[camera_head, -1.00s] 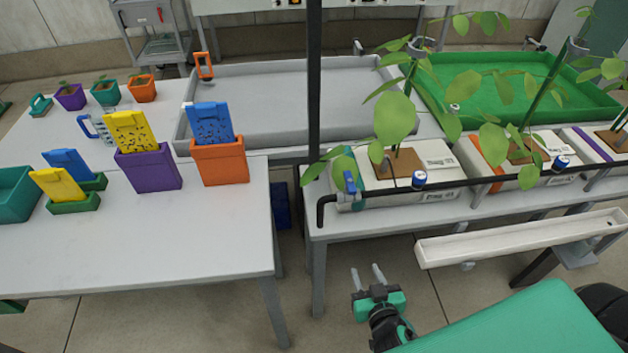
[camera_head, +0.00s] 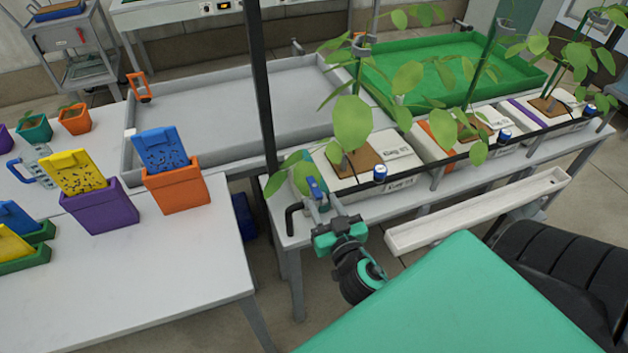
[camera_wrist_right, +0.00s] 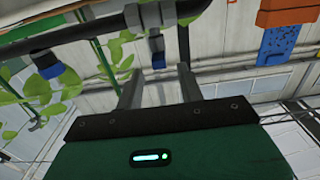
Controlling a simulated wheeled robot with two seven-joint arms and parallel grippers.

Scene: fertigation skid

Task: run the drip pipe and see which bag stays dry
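The black drip pipe (camera_head: 291,216) runs along the front of the grow bags; it also shows in the right wrist view (camera_wrist_right: 95,26). A blue valve handle (camera_head: 314,186) sits near its left end. My right gripper (camera_head: 318,203) is open just in front of this handle. In the right wrist view the blue handle (camera_wrist_right: 157,60) shows beyond and between the parted fingers (camera_wrist_right: 158,88), apparently clear of them. White grow bags with plants stand in a row: one with a teal stripe (camera_head: 340,178), one with an orange stripe (camera_head: 437,138), one with a purple stripe (camera_head: 528,110). My left gripper is out of view.
A white gutter (camera_head: 480,213) runs below the bench front. A grey tray (camera_head: 215,112) and a green tray (camera_head: 430,65) lie behind. The left table (camera_head: 130,275) carries orange (camera_head: 178,194) and purple (camera_head: 98,212) pots holding cards. A dark post (camera_head: 262,90) stands near the pipe end.

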